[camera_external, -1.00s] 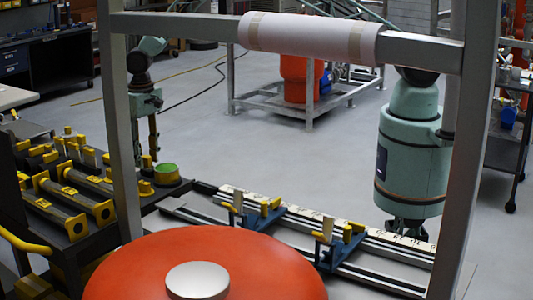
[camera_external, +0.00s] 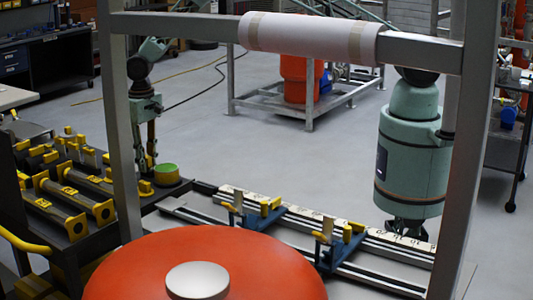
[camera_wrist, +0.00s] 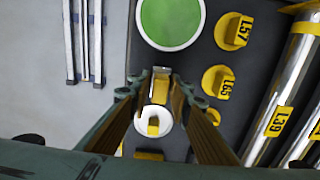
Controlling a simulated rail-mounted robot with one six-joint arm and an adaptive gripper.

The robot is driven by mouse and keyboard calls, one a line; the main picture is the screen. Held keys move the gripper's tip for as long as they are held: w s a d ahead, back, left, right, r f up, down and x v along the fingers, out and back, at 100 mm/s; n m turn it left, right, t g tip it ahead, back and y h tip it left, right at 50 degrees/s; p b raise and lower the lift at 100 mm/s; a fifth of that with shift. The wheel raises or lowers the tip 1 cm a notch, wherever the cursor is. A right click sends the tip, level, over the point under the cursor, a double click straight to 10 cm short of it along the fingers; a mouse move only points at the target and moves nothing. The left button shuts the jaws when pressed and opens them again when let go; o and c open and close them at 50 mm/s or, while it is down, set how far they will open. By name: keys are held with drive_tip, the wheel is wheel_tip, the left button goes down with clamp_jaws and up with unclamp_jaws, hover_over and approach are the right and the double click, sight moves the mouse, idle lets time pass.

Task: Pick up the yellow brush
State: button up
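A yellow upright piece (camera_wrist: 160,91), which looks like the yellow brush, shows between my fingers in the wrist view. A silvery part shows at its upper end. A white disc with a yellow block lies just below it in the picture; I cannot tell if it belongs to the brush. My gripper (camera_wrist: 160,84) is open, its brown fingers on either side of the yellow piece with gaps. In the external view my gripper (camera_external: 146,166) points down at the dark bench's far edge, left of the green-topped round container. The brush is mostly hidden there.
The green-topped container (camera_wrist: 170,20) stands close to my fingers. Yellow tagged caps (camera_wrist: 217,82) and metal tubes (camera_wrist: 270,105) lie on the dark bench to the right. A rail with blue clamps (camera_external: 258,218) and a large orange round top (camera_external: 110,270) are nearby.

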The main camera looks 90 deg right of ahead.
drive_tip(key=c, duration=0.4)
drive_tip(key=shift+r, duration=0.15)
drive_tip(key=shift+r, duration=4.9)
drive_tip(key=shift+o, duration=1.3)
drive_tip(key=shift+c, duration=0.9)
